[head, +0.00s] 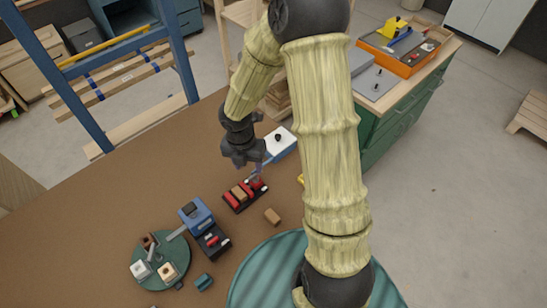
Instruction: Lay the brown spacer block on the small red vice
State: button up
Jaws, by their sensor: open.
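A small brown block (272,216) lies alone on the brown tabletop, just right of a dark base (232,204). That base carries red pieces (246,187) and another brown piece (238,192). A small dark red thing (149,241) stands on the round green plate (181,249). The picture is too small to tell which red thing is the small red vice. My gripper (257,171) points down over the far end of the dark base, open. No block shows in it. Its fingertips are small, and I cannot tell whether they touch the red pieces.
A blue machine (196,213) and a dark tray with red parts (213,241) stand beside the round plate. A teal block (203,282) lies in front. A white-and-blue thing (281,144) sits behind my gripper. The tabletop's left side is clear.

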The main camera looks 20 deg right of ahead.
jog(key=s+d+r+m+t, duration=0.1)
jog(key=s+r+m, duration=0.3)
jog(key=m, duration=1)
jog(key=s+d+r+m+t, duration=0.1)
jog(key=s+d+r+m, duration=0.3)
jog(key=r+m, duration=0.4)
jog(key=s+m, duration=0.1)
jog(key=m, duration=0.6)
jog(key=shift+d+y, duration=0.2)
jog(key=shift+y, duration=0.2)
